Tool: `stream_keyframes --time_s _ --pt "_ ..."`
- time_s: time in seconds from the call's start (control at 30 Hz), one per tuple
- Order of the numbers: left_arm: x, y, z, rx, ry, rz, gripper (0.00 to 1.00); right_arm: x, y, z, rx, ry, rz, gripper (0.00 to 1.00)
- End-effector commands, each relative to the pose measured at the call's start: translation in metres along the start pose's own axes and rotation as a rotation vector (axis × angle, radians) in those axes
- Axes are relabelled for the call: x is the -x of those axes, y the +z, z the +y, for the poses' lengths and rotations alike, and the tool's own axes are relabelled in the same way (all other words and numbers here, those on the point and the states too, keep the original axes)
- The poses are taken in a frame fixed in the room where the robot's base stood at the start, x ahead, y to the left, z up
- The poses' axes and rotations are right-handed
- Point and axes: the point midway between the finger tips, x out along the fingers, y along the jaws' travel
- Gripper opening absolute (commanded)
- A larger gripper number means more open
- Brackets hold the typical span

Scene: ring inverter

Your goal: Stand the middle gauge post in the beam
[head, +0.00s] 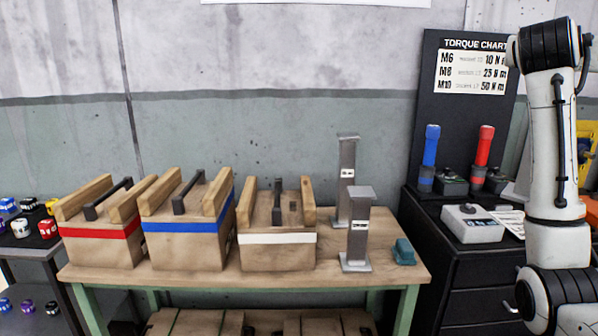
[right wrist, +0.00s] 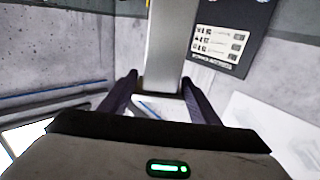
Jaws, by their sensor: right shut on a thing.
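My right gripper (right wrist: 160,90) is shut on a grey square post (right wrist: 166,45) in the right wrist view. The post rises between the fingers; its top is cut off by the frame. In the head view only my right arm shows at the right edge; its gripper is out of frame. Two other grey posts stand upright on flat feet on the wooden bench: a taller one at the back (head: 346,185) and a shorter one in front (head: 357,235). I cannot make out the beam for certain. My left gripper is not in view.
Three wooden boxes with dark handles stand on the bench (head: 390,276): red-striped (head: 101,250), blue-striped (head: 187,250) and white-striped (head: 277,257). A small teal block (head: 403,251) lies at the bench's right end. A dark cabinet (head: 467,262) with tools stands to the right.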

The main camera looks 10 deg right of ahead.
Motion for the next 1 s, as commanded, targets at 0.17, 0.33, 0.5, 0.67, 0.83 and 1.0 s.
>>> stream_keyframes --time_s 0.17,0.33,0.5,0.67,0.83,1.0 --pt "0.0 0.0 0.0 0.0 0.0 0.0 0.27 -0.002 -0.005 0.009 -0.001 0.016 0.005 0.0" --pt "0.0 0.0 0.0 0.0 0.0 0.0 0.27 -0.003 -0.004 0.01 0.0 0.021 0.004 0.0" --pt "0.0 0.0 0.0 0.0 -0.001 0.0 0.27 -0.002 0.001 0.004 -0.001 0.01 0.005 0.0" --pt "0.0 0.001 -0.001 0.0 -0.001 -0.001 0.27 0.0 0.01 -0.004 -0.001 -0.006 0.004 0.0" --pt "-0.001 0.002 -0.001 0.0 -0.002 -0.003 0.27 0.003 0.024 -0.018 0.0 -0.033 0.002 0.0" --pt "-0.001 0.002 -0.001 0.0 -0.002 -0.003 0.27 0.01 0.046 -0.037 0.0 -0.079 0.002 0.0"
